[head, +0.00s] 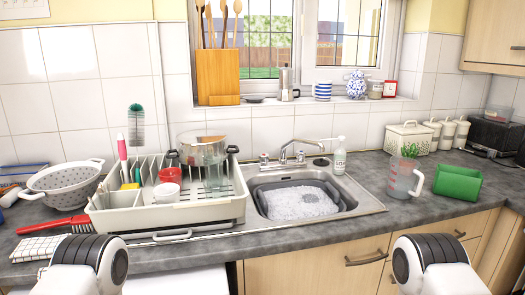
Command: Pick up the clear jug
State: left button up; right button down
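The clear jug (401,181) stands upright on the grey worktop to the right of the sink. It is see-through, with red markings on its side and a handle on its right. Green leaves (410,150) show just above its rim; I cannot tell whether they are in it or behind it. Only rounded white and black parts of my two arms show at the bottom edge, left and right. Neither gripper's fingers are in view, and nothing of mine touches the jug.
A green holder (458,183) stands close to the jug's right. The sink (345,183) holds a grey basin of suds, with a soap bottle (339,158) behind. A full dish rack (225,208) and colander (66,182) fill the left. Worktop in front of the jug is clear.

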aim_at(404, 173)
jog(key=z, duration=1.25)
jog(key=i, duration=0.3)
